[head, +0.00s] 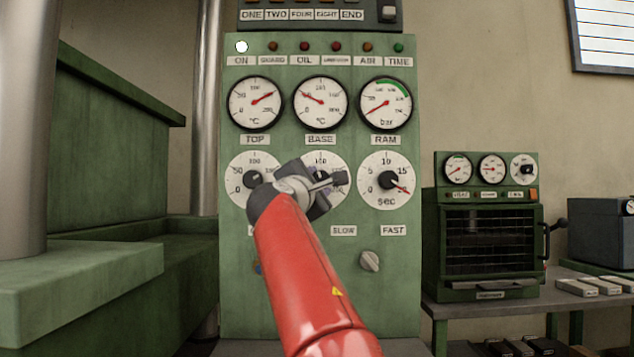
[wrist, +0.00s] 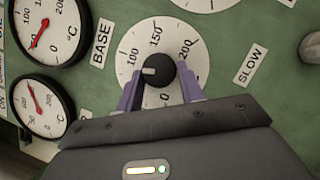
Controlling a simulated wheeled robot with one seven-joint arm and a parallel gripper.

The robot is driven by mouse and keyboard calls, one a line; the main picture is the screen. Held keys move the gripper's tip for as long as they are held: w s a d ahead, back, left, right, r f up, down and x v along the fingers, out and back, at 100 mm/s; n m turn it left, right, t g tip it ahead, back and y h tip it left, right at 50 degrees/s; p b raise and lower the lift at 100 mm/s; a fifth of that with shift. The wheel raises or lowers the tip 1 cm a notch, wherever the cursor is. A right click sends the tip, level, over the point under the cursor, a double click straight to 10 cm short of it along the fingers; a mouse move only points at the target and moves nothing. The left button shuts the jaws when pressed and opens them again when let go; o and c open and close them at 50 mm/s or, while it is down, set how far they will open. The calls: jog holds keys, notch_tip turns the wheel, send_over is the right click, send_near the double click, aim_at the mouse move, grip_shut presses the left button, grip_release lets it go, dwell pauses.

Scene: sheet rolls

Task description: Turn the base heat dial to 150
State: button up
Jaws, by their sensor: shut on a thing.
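The base heat dial (head: 336,162) is a white round scale on the green panel, under the BASE gauge. My gripper (head: 325,184) covers much of it in the head view. The wrist view shows the dial face (wrist: 128,68) with a black knob (wrist: 158,69) at its centre. The two purple fingers of my gripper (wrist: 158,82) are shut on this knob, one on each side. The knob's white mark points left in the wrist view, close to the 100 and slightly on its lower side. The 150 is further round the scale. The 50 is hidden.
The TOP dial (head: 240,168) is left of the base dial and the sec dial (head: 400,165) right of it. Gauges (head: 320,103) sit above. A grey SLOW/FAST knob (head: 370,261) is lower right. A small green oven (head: 488,250) stands at right.

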jog(key=shift+m, duration=0.7)
jog(key=shift+m+g, duration=0.3)
jog(key=o, duration=1)
jog(key=b+v, duration=0.4)
jog(key=v, duration=0.3)
jog(key=shift+s+a, duration=0.2)
jog(key=shift+s, duration=0.15)
